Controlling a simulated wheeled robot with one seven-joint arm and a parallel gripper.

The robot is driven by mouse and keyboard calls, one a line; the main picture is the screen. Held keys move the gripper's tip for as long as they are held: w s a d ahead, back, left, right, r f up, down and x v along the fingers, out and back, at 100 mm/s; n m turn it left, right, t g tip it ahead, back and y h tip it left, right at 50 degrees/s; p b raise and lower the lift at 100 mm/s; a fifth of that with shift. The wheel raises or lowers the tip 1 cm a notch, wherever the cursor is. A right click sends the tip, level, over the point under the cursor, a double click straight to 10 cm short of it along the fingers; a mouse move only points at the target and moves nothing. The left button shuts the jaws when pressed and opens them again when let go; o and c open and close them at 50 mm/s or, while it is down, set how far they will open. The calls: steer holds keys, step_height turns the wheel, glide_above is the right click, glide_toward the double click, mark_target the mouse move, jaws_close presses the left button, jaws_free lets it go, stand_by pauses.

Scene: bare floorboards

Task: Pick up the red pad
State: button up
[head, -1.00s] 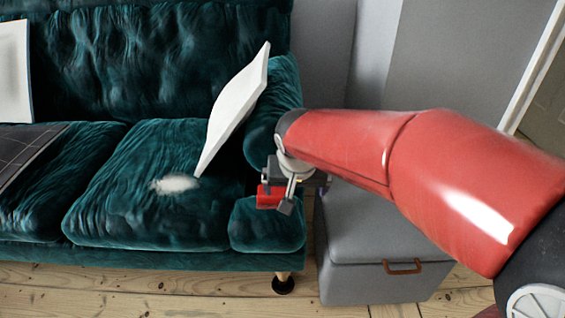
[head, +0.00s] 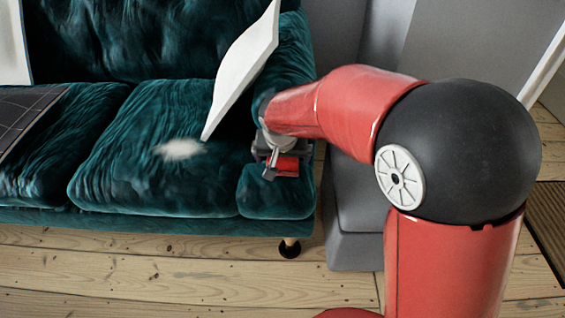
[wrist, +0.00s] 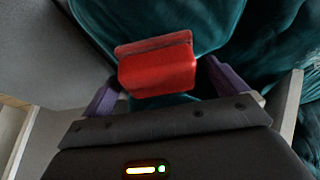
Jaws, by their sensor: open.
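The red pad (head: 288,165) is a small red block on the right arm of the dark green velvet sofa. It also shows in the wrist view (wrist: 158,68), just ahead of my gripper. My gripper (head: 272,168) is at the sofa arm, right by the pad. In the wrist view its two purple fingers (wrist: 160,88) are apart, one on each side of the pad's near part. I cannot tell whether either finger touches it. In the head view my gripper partly hides the pad.
The green sofa (head: 150,185) fills the left. A white cushion (head: 243,70) leans by its right arm, and a dark checked cloth (head: 25,115) lies at left. A grey box seat (head: 355,215) stands right of the sofa. Bare floorboards (head: 180,265) lie in front.

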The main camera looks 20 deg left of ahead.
steer(key=shift+c, duration=0.5)
steer(key=c, duration=0.9)
steer(key=shift+r, duration=0.15)
step_height(320, 180, up, 20)
steer(key=p, duration=0.3)
steer(key=shift+p, duration=0.35)
